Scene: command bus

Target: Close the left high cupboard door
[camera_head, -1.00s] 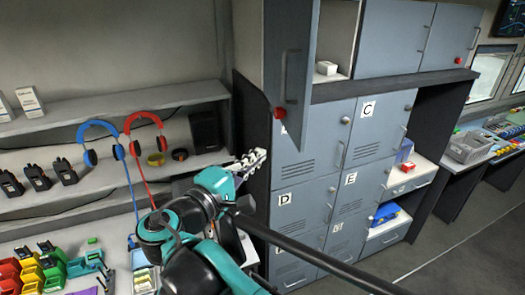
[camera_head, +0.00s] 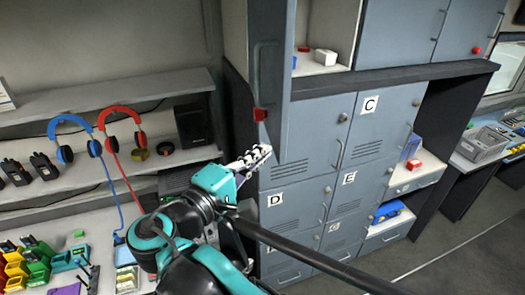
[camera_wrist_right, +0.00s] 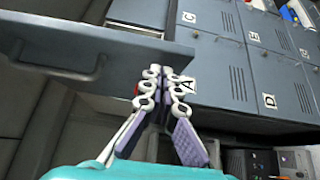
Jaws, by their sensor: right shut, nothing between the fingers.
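The left high cupboard door (camera_head: 280,50) is a grey-blue panel standing open, swung out toward me and seen at a steep angle in the head view. It has a dark handle (camera_head: 263,75) and a red knob (camera_head: 260,115) low down. In the wrist view the door (camera_wrist_right: 130,50) spans the upper left, with its handle (camera_wrist_right: 60,72). My right gripper (camera_head: 262,151) is shut and empty, by the door's lower end. In the wrist view its fingertips (camera_wrist_right: 166,75) overlap the door's lower edge; I cannot tell if they touch. My left gripper is out of view.
The open cupboard compartment (camera_head: 322,72) holds a white box (camera_head: 325,57) and a small red item. Grey lettered lockers (camera_head: 320,135) stand below. Shelves with headphones (camera_head: 123,120), radios and a black speaker (camera_head: 195,124) lie left. Floor (camera_head: 455,230) is clear at right.

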